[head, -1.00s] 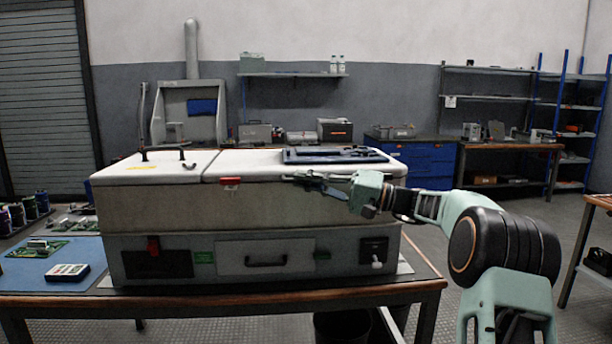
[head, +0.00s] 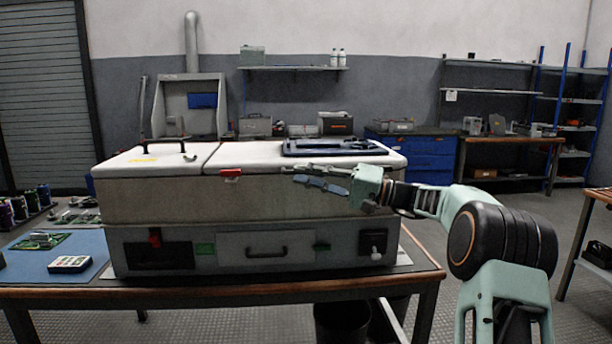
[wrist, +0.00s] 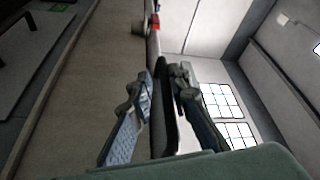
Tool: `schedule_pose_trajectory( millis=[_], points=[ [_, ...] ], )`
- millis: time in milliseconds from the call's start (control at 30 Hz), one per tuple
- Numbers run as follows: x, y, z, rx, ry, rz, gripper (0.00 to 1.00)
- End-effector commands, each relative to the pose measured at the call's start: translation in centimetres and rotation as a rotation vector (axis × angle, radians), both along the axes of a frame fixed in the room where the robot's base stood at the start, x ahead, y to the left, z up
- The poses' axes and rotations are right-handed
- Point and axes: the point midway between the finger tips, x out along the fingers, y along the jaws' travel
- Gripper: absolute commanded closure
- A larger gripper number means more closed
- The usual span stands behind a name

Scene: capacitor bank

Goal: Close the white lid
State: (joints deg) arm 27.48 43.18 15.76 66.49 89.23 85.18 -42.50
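The white lid (head: 245,158) lies flat on top of the large grey box (head: 160,208), on the right of a seam. A second white panel (head: 150,163) with a black handle lies to its left. A red latch (head: 231,173) sits at the front edge under the lid. My gripper (head: 291,175) is open and empty at the front right of the box, near the lid's edge. In the wrist view my open fingers (wrist: 162,74) straddle a dark strip I cannot identify, with the box front (wrist: 95,80) to the left. I cannot tell whether they touch anything.
A dark blue flat frame (head: 335,147) lies on the lid's right part. The box stands on a workbench (head: 210,296) with a blue mat (head: 45,255) and a handheld meter (head: 69,264) to the left. Open floor lies right of the bench.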

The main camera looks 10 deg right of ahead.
Motion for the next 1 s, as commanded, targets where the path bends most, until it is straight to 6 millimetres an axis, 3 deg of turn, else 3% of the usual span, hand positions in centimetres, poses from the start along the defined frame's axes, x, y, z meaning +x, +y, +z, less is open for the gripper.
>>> schedule_pose_trajectory(
  millis=[233, 700, 1000],
  points=[
    [-0.4, -1.5, -0.2, -0.001, 0.0, -0.006, 0.84],
    [-3.6, -9.8, -1.6, 0.0, 0.0, -0.003, 0.84],
    [-4.2, -11.2, -1.7, 0.0, -0.001, 0.0, 0.84]
  ],
)
